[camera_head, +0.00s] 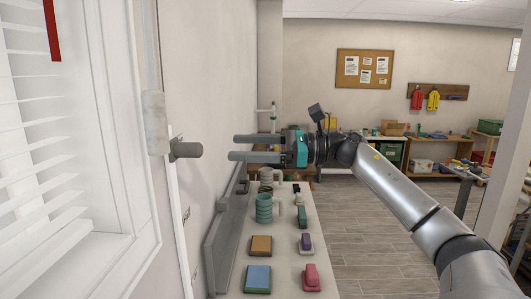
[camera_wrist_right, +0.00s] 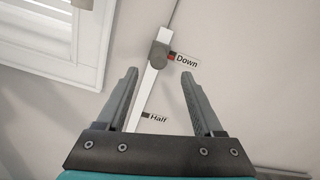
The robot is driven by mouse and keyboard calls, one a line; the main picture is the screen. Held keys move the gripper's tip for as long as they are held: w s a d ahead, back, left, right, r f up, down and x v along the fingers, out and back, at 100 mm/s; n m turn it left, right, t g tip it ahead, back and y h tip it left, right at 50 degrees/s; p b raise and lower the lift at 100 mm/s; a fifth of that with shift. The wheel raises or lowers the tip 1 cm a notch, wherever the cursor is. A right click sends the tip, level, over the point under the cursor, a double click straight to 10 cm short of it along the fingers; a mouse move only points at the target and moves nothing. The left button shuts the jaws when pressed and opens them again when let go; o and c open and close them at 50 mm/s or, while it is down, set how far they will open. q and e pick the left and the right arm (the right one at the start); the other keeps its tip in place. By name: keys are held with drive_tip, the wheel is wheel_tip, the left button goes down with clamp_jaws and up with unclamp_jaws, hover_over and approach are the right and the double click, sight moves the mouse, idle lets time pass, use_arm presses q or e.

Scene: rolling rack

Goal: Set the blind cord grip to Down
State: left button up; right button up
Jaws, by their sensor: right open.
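The blind cord grip is a dark grey knob (camera_head: 186,149) near the top of a white wall rail (camera_head: 180,225). In the right wrist view the grip (camera_wrist_right: 158,55) sits level with the "Down" label (camera_wrist_right: 187,60), which has a red mark beside it. The "Half" label (camera_wrist_right: 158,118) is lower along the rail (camera_wrist_right: 148,88). My right gripper (camera_head: 233,147) is open and empty, pointing at the wall. It is apart from the grip; in the wrist view the grip appears just beyond and between the fingertips (camera_wrist_right: 159,74). My left gripper is not in view.
A window with white blind slats (camera_head: 40,150) is at the left, with a pale cylinder (camera_head: 154,122) by its frame. Below my right gripper, a narrow table (camera_head: 285,250) holds coloured blocks and a teal cup (camera_head: 264,208). Open floor lies to the right.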

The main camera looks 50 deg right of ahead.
drive_tip(key=v, duration=0.4)
drive_tip(key=shift+b, duration=0.4)
